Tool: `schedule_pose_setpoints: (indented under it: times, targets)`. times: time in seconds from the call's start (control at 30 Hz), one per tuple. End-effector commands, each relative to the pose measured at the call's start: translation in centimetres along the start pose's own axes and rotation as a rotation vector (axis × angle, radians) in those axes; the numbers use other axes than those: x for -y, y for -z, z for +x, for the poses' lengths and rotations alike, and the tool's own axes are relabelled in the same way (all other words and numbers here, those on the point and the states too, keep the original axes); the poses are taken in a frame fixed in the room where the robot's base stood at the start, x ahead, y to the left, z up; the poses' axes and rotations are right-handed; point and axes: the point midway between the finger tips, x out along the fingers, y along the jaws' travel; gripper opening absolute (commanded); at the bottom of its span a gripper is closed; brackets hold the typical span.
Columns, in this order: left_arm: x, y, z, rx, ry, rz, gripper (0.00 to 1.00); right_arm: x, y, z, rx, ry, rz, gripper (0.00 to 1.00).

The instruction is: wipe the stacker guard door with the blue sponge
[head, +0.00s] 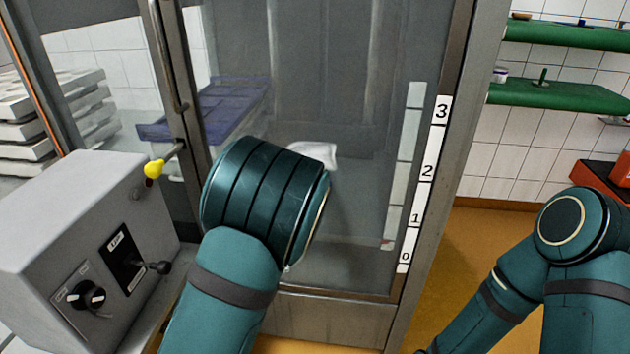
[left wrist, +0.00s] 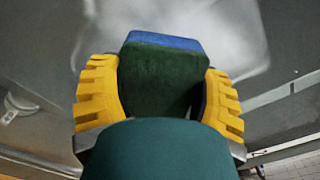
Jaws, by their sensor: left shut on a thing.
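The stacker guard door (head: 355,235) is a tall clear panel in a metal frame, in the middle of the head view. My left arm reaches up in front of it and hides its own gripper there. In the left wrist view my left gripper (left wrist: 161,92), with yellow ribbed fingers, is shut on the sponge (left wrist: 162,70), which has a blue top layer and a dark green layer. The sponge faces a grey surface with a whitish smear. I cannot tell whether it touches. My right gripper is not in view; only its arm shows at right.
A number strip (head: 425,180) runs down the door's right side. Green shelves (head: 560,94) hang at right above orange floor.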

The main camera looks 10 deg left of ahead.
Motion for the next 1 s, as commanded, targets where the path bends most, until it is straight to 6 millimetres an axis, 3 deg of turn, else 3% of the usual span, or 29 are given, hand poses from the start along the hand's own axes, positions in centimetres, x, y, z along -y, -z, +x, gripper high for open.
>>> schedule_pose_setpoints:
  times: [1.0]
  targets:
    - [-4.0, -3.9, 0.2, 0.005, -0.002, -0.001, 0.38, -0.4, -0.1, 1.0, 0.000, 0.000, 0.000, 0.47]
